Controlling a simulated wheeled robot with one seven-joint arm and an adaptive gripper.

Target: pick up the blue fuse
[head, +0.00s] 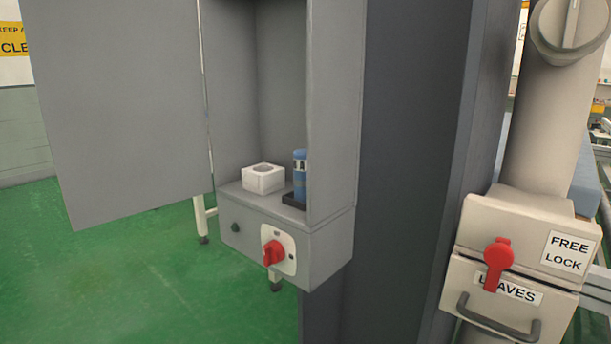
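The blue fuse (300,172) stands upright inside the open grey cabinet (233,125), near its right side wall. It is a blue cylinder with a pale band and dark marking, and its right edge is partly hidden by the cabinet wall. It stands on or in a black tray or holder (289,201). A white square block (263,179) with a round opening in its top sits to its left on the same shelf. My gripper is not in view.
The cabinet door (120,110) hangs open to the left. A red rotary switch (273,252) is on the cabinet's lower front. A dark grey column (400,150) stands right of it. A beige machine box (515,265) with a red lever (498,262) is at right. Green floor (150,280) is clear at lower left.

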